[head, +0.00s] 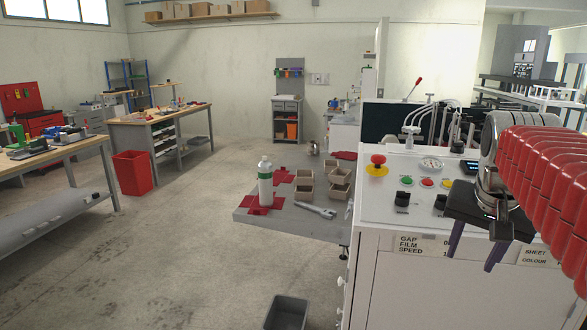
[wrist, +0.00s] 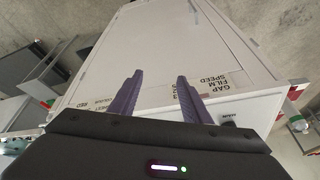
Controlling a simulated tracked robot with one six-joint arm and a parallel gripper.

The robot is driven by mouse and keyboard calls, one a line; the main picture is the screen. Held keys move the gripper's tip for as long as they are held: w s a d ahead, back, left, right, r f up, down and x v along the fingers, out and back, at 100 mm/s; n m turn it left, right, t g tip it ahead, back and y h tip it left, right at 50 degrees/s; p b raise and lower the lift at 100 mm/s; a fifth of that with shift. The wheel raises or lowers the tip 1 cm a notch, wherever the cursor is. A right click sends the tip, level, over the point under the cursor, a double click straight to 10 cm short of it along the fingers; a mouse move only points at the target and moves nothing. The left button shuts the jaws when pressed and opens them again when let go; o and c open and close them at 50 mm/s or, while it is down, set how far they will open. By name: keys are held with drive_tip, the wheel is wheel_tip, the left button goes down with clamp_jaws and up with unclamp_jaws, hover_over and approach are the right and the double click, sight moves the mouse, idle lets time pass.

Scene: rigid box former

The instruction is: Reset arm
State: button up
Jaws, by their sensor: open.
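My gripper (head: 473,252) hangs at the right of the head view, in front of the white machine's control panel, with its purple fingers pointing down. The fingers are apart and nothing is between them. In the wrist view the two purple fingers (wrist: 158,95) are spread over the white machine cabinet (wrist: 150,60), with its label plate beyond the right finger. My red-covered arm hides part of the machine's right side.
The white machine (head: 420,285) carries a red emergency button (head: 378,160) and coloured buttons. A grey side table (head: 290,224) holds a white bottle (head: 265,183), small bins (head: 305,186) and a wrench (head: 315,210). A grey bin (head: 287,312) stands on the floor. Open floor lies left.

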drive_tip(key=s+a+f+n, duration=0.2)
drive_tip(key=s+a+f, duration=0.2)
drive_tip(key=a, duration=0.3)
drive_tip(key=s+a+f+n+t+y, duration=0.1)
drive_tip(key=s+a+f+n, duration=0.2)
drive_tip(key=a, duration=0.4)
drive_tip(key=s+a+f+n+y, duration=0.1)
drive_tip(key=s+a+f+n, duration=0.2)
drive_tip(key=s+a+f, duration=0.2)
drive_tip(key=shift+a+f+t, duration=0.3)
drive_tip(key=shift+a+f, duration=0.65)
drive_tip(key=shift+f, duration=0.2)
